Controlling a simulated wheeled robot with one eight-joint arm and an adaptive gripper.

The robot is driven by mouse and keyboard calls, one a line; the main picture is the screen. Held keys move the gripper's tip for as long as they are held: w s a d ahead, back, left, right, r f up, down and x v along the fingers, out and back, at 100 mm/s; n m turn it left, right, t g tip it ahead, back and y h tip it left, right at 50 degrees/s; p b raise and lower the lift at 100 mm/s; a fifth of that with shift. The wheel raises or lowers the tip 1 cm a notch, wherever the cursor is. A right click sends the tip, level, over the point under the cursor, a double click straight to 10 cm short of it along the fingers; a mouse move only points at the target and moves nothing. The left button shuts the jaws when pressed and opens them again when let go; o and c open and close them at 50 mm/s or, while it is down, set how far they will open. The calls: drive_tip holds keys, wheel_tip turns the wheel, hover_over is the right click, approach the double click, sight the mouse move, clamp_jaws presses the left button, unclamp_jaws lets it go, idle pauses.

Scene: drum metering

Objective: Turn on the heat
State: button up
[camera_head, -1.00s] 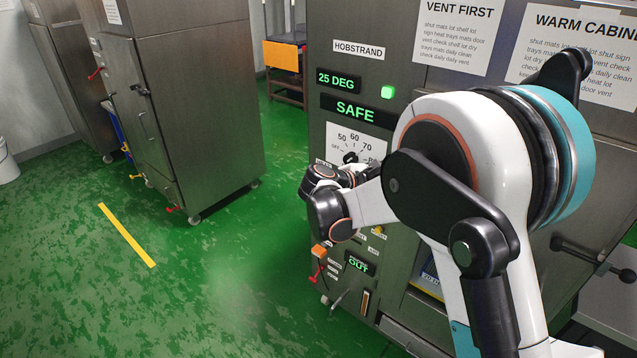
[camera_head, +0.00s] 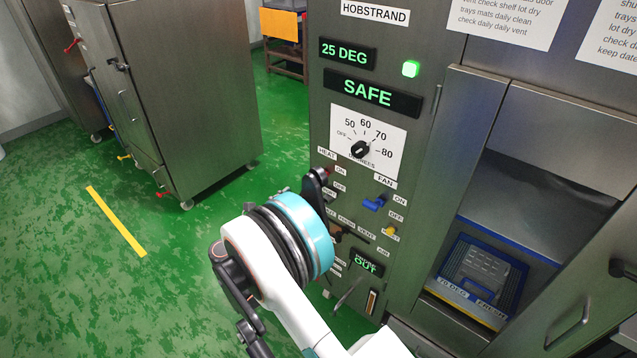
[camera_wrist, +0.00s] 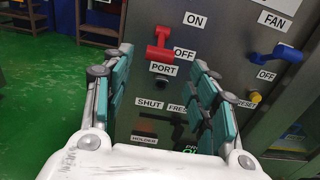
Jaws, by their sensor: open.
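The control panel is on a steel cabinet. In the wrist view a red lever (camera_wrist: 159,46) sits beside the OFF label (camera_wrist: 184,53), below and left of the ON label (camera_wrist: 195,20). In the head view the HEAT label (camera_head: 327,154) is left of the FAN label; the red lever there is mostly hidden by my arm. My gripper (camera_wrist: 162,66) is open and empty, its two fingers on either side of the red lever in the picture, seemingly short of it. A dial (camera_head: 361,149) and displays reading 25 DEG (camera_head: 347,53) and SAFE (camera_head: 372,93) are above.
A blue fan lever (camera_head: 375,203) is right of the heat switch, with a yellow button (camera_head: 390,230) below it. An open compartment at right holds a blue tray (camera_head: 482,268). A steel cabinet (camera_head: 170,95) stands at left; green floor lies between.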

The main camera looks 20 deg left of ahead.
sight(314, 186)
drive_tip(key=b+x, duration=0.3)
drive_tip(key=x, duration=0.8)
drive_tip(key=shift+w+d, duration=0.15)
drive_tip(key=shift+w, duration=0.15)
clamp_jaws()
